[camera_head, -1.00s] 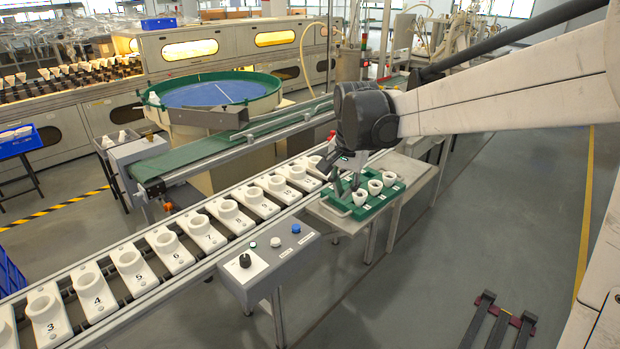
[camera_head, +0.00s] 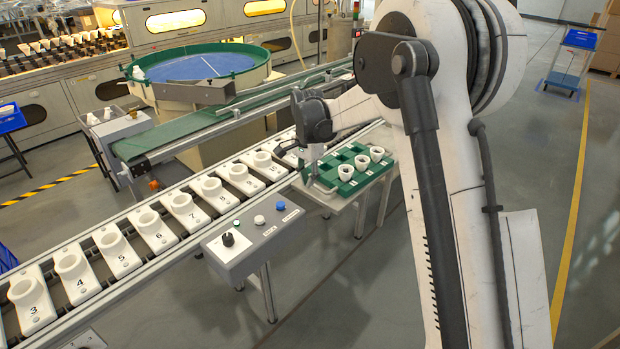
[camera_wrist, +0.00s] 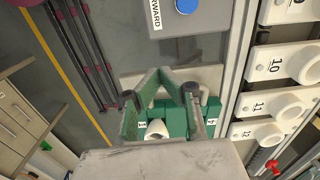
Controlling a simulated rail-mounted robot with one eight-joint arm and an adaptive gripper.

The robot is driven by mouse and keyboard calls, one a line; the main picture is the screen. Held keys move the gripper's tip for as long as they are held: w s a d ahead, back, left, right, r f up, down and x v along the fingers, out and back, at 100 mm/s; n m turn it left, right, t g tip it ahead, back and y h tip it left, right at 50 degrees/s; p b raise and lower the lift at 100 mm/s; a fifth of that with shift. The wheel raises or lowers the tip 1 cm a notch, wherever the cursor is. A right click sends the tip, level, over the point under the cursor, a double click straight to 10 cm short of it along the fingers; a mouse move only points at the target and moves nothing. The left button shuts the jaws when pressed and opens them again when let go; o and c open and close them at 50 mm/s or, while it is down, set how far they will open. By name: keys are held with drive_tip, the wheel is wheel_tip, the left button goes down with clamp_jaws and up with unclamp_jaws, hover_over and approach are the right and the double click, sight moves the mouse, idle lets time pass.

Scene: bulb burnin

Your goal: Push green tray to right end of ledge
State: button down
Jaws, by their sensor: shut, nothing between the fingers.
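The green tray (camera_head: 340,160) lies on the grey ledge (camera_head: 328,199) beside the conveyor. Three white cups (camera_head: 362,163) sit in a row along its right side; other pockets look empty. My gripper (camera_head: 312,178) points down at the tray's left, near end, and is shut with nothing held. I cannot tell whether its tips touch the tray. In the wrist view, the gripper (camera_wrist: 162,73) shows over the tray's end, with the green tray (camera_wrist: 177,118) and one cup (camera_wrist: 157,128) between its linkages.
A conveyor of numbered white holders (camera_head: 183,208) runs along the ledge's left side. A grey control box (camera_head: 252,232) with a black knob and buttons stands just in front of the ledge. Open floor (camera_head: 345,290) lies to the right.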

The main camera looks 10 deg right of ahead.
sight(317, 197)
drive_tip(key=f, duration=0.2)
drive_tip(key=w+d+f, duration=0.1)
drive_tip(key=f, duration=0.1)
drive_tip(key=w+d+f, duration=0.1)
drive_tip(key=f, duration=0.2)
drive_tip(key=shift+d+f+b, duration=0.1)
drive_tip(key=shift+d+b, duration=0.05)
drive_tip(key=shift+b, duration=0.25)
drive_tip(key=shift+w+d, duration=0.3)
drive_tip(key=shift+d, duration=0.1)
drive_tip(key=shift+w+d, duration=0.1)
